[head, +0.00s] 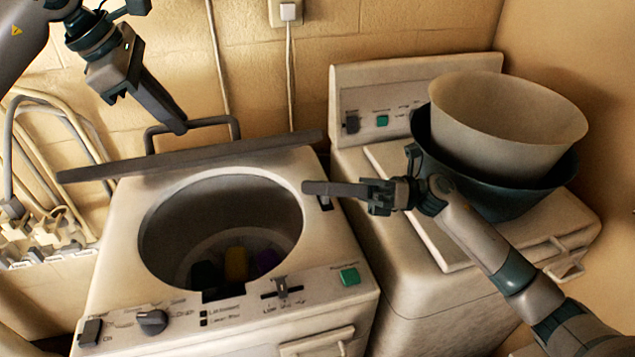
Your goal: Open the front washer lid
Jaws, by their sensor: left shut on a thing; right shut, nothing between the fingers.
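The front washer (120,270) stands at the left with its round tub opening uncovered. Its lid (110,170) is raised and seen nearly edge-on along the back of the top. A dark loop handle (234,125) stands up from the lid. My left gripper (178,127) comes down from the upper left and is shut on the lid handle; the exact contact is hard to see.
A second washer (405,255) stands to the right, with a dark basin (490,200) and a beige tub (500,140) stacked on its lid. Coloured items (236,264) lie inside the front washer's tub. Metal tubing (45,150) and a wall are behind.

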